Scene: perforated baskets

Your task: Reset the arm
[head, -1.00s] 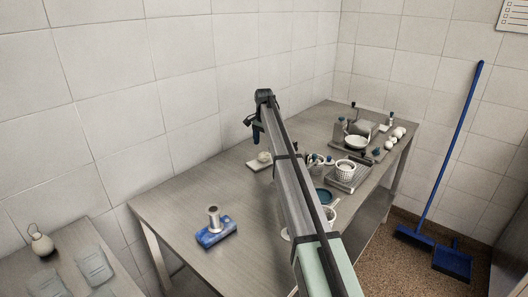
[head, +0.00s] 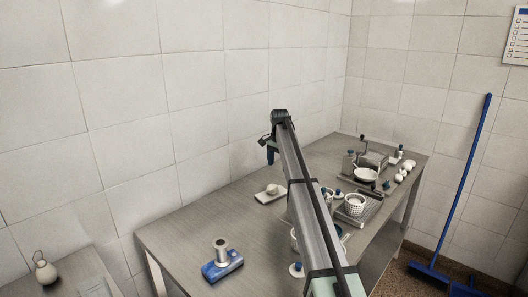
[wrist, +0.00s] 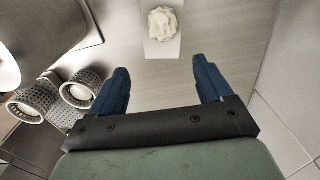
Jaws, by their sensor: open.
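My arm stretches out over the steel table (head: 190,235) in the head view. My gripper (head: 269,155) is at the far end of the arm, above the table near the tiled wall. In the wrist view my gripper (wrist: 162,85) has its two blue fingers wide apart with nothing between them. Past the fingertips, a white lumpy thing (wrist: 163,24) lies on a pale board on the table. It also shows in the head view (head: 272,189), below my gripper and apart from it.
Perforated baskets (wrist: 80,90) stand left of my fingers in the wrist view; one white basket (head: 354,206) shows in the head view. A blue block with a metal spool (head: 222,262) lies at the table's front. A blue broom (head: 465,180) leans at the right.

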